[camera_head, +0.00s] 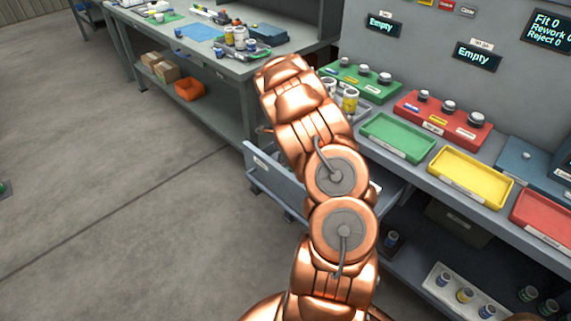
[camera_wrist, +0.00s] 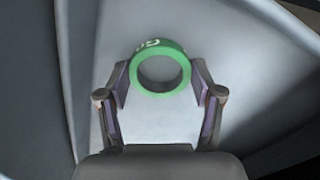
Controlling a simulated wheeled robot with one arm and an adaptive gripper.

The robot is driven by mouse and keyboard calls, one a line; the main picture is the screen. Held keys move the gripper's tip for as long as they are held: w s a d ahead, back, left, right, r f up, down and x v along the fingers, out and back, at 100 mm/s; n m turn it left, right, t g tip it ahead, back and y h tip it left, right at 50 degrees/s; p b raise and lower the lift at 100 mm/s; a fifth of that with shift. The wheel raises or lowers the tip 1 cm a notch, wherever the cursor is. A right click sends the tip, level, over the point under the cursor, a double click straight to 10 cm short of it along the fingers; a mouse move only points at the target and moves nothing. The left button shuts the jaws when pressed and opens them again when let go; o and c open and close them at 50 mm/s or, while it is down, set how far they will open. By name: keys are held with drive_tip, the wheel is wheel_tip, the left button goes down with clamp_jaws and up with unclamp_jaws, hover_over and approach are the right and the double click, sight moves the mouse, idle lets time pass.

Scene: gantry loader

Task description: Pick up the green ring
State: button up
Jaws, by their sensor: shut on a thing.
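The green ring (camera_wrist: 180,86) shows in the wrist view between the two fingertips of my gripper (camera_wrist: 160,84). The pads touch it on its left and right sides, and my gripper is shut on it. White lettering shows on the ring's upper left. A pale grey surface lies behind the ring; I cannot tell whether the ring touches it. In the head view my copper arm hides the gripper and the ring.
In the head view, an open grey drawer (camera_head: 273,178) sticks out beside my arm. Green (camera_head: 398,138), yellow (camera_head: 470,174) and red (camera_head: 545,216) trays stand on the bench at right. A workbench (camera_head: 283,62) stands at the back.

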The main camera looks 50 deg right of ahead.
wheel_tip(320, 180, up, 10)
drive_tip(key=b, duration=0.2)
idle(0.3)
drive_tip(key=shift+r, duration=0.2)
drive_tip(key=shift+r+p, duration=0.9)
drive_tip(key=shift+r, duration=1.2)
